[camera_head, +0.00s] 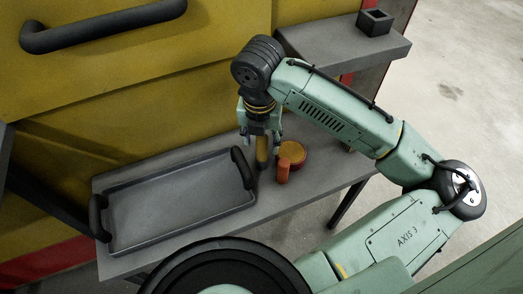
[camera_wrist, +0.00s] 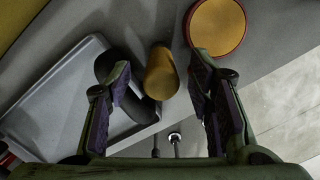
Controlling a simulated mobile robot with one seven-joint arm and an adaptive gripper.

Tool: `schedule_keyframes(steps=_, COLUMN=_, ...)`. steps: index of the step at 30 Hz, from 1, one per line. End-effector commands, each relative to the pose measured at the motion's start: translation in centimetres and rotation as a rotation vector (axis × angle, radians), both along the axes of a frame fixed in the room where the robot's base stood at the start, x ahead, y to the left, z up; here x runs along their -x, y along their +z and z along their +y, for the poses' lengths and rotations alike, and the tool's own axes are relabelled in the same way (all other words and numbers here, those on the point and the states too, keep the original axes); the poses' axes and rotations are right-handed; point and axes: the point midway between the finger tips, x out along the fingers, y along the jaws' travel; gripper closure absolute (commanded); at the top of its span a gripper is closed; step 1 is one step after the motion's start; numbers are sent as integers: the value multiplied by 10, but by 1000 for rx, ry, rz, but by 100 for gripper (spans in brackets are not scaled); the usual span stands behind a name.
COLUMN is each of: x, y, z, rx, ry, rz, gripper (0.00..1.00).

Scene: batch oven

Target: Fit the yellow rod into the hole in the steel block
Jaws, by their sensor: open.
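The yellow rod (camera_head: 262,150) stands upright on the grey bench, just right of the tray's right handle. My gripper (camera_head: 261,134) points down above it, its fingers apart. In the wrist view the rod (camera_wrist: 161,75) shows between the two open fingers (camera_wrist: 160,95), with a gap on each side, so it is not gripped. A dark square block with a square hole in its top (camera_head: 375,22), likely the steel block, sits on the grey shelf at the upper right. The block is not in the wrist view.
A grey tray (camera_head: 180,238) with black handles lies left of the rod. The yellow oven front (camera_head: 150,75) rises behind the bench. The shelf (camera_head: 330,47) is otherwise clear.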

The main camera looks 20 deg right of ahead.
Motion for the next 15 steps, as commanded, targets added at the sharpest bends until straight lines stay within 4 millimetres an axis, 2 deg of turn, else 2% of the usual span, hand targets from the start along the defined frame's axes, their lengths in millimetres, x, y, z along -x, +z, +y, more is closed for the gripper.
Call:
schedule_keyframes(steps=6, x=-3, y=-28, z=-4, rx=-1, ry=-1, rz=1, gripper=52)
schedule_keyframes(steps=15, x=-4, y=-33, z=-4, rx=0, ry=0, rz=0, gripper=53)
